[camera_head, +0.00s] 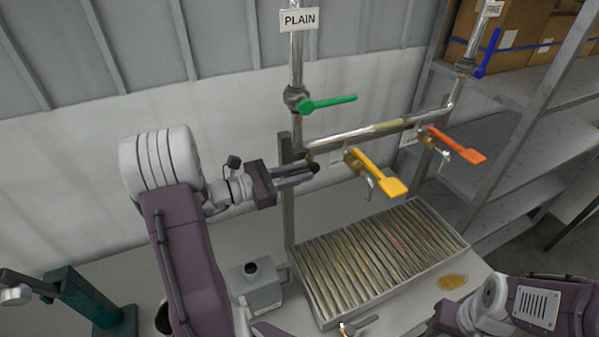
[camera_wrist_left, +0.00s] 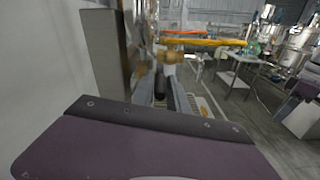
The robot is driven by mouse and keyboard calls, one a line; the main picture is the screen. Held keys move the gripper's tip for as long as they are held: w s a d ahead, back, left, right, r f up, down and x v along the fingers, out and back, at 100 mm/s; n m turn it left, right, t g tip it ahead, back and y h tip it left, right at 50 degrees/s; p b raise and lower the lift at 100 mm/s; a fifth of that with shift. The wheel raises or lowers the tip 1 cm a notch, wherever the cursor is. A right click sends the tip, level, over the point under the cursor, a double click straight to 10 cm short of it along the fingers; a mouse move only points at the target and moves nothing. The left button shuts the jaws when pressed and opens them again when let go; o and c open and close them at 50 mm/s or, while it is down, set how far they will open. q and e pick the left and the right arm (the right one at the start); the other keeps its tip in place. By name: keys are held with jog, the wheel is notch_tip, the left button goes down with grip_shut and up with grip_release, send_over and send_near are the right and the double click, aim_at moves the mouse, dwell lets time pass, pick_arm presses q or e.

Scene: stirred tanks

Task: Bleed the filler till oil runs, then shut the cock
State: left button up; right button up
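A horizontal pipe (camera_head: 385,129) carries a brass cock with a yellow lever (camera_head: 378,173) and another with an orange lever (camera_head: 458,147). Both levers stick out toward the front right, above a slatted drip tray (camera_head: 330,318). The yellow lever also shows in the left wrist view (camera_wrist_left: 205,42). My left gripper (camera_head: 316,168) is left of the yellow-lever cock, apart from its lever; the finger gap is unclear. No oil stream shows at either spout. My right arm enters at the lower right; its fingers are not visible.
A riser labelled PLAIN (camera_head: 299,19) has a green lever (camera_head: 328,103); another riser has a blue lever (camera_head: 487,53). A grey box with a dark opening (camera_head: 262,296) stands left of the tray. Shelves (camera_head: 490,120) stand behind right.

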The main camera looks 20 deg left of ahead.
dwell(0.3)
pick_arm(q)
jog(key=shift+s+a, duration=0.3)
jog(key=b+v, duration=0.3)
jog(key=v, duration=0.5)
jog(key=shift+s+r, duration=0.1)
jog(key=shift+s, duration=0.1)
jog(key=s+d+r+p, duration=0.2)
jog(key=s, duration=0.3)
jog(key=shift+s, duration=0.2)
